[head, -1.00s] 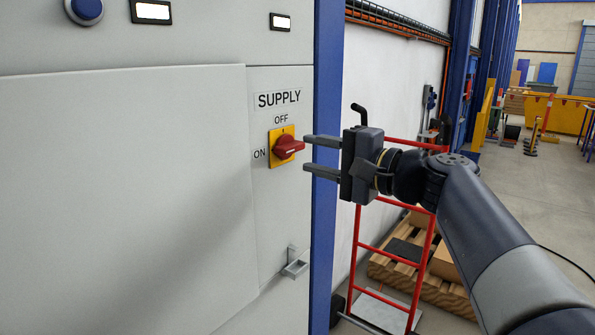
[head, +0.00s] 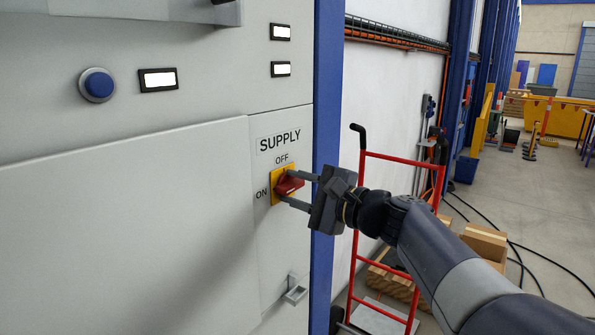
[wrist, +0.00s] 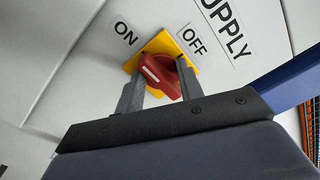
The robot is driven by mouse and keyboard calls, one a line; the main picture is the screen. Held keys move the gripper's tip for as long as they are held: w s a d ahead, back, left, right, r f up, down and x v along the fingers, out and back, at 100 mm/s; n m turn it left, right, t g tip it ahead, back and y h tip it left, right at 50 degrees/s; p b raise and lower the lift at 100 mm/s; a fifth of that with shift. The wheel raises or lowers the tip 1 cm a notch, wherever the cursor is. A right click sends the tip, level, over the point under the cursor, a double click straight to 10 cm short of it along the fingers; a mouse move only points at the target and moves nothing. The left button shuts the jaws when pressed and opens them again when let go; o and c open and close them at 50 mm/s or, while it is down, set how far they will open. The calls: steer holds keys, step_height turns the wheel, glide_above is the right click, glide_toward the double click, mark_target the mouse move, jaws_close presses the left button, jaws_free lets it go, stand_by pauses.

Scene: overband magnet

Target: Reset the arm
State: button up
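The red rotary switch handle (head: 289,185) sits on a yellow plate (head: 276,198) on the grey cabinet, under the word SUPPLY, with OFF above and ON to its left. My gripper (head: 288,189) reaches in from the right, tilted, with one finger above the handle and one below. In the wrist view the red handle (wrist: 158,74) lies between my two spread fingers (wrist: 159,80), very close to both. I cannot tell whether they touch it. A white mark shows on the handle; which label it points at is not clear.
A blue push button (head: 97,84) and several lit white indicators (head: 158,79) are higher on the cabinet. A small metal bracket (head: 296,289) sticks out below the switch. A red hand truck (head: 357,230) and cardboard boxes (head: 484,242) stand to the right.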

steer(key=shift+r+m+p, duration=0.25)
steer(key=shift+m+p, duration=0.55)
steer(key=shift+p, duration=0.45)
steer(key=shift+f+m+p, duration=0.1)
steer(key=shift+m+p, duration=0.5)
steer(key=shift+p, duration=0.2)
steer(key=shift+f, duration=0.1)
